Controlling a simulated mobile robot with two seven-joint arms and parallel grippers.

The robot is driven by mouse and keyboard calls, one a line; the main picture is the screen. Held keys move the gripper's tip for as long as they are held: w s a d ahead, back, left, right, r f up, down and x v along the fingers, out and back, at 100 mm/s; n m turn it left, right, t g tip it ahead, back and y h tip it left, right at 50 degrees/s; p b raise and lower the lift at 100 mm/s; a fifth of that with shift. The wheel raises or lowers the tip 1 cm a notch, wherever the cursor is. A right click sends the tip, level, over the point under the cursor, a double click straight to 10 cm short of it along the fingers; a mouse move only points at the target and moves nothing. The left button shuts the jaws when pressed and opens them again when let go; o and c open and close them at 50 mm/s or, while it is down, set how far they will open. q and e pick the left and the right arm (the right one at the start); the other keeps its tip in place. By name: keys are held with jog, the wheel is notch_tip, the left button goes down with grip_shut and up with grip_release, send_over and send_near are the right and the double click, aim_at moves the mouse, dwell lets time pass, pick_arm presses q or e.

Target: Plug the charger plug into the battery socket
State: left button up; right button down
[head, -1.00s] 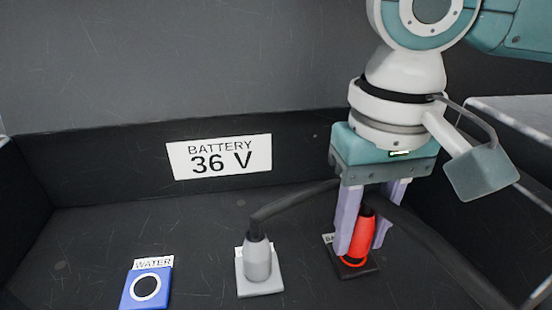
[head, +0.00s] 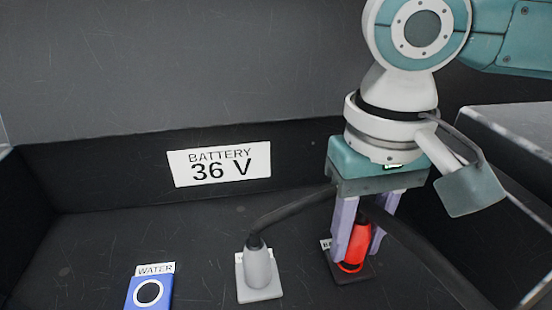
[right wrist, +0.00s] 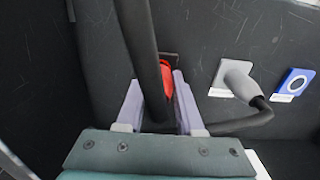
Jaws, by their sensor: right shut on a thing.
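The red charger plug (head: 358,240) is held between the pale purple fingers of my right gripper (head: 356,238). It stands slightly tilted over the black battery socket plate (head: 366,274), whose small label is mostly hidden behind a finger. The plug's lower end is at the socket; I cannot tell how deep it sits. In the right wrist view the red plug (right wrist: 166,78) shows between the fingers, partly hidden by a thick dark cable. My left gripper is not in view.
A grey plug (head: 257,266) with a dark cable stands on a light plate (head: 270,294) to the left. A blue water socket (head: 136,300) lies further left. A "BATTERY 36 V" sign (head: 185,180) is on the back wall. A grey ledge (head: 510,130) rises at the right.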

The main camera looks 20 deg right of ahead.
aim_at(366, 207)
jog(key=shift+f, duration=0.6)
jog(key=c, duration=0.8)
grip_release()
jog(key=o, duration=0.3)
jog(key=shift+r, duration=0.3)
jog(key=shift+o, duration=0.2)
notch_tip(366, 207, up, 9)
jog(key=shift+r+p, duration=0.15)
jog(key=shift+p, duration=0.35)
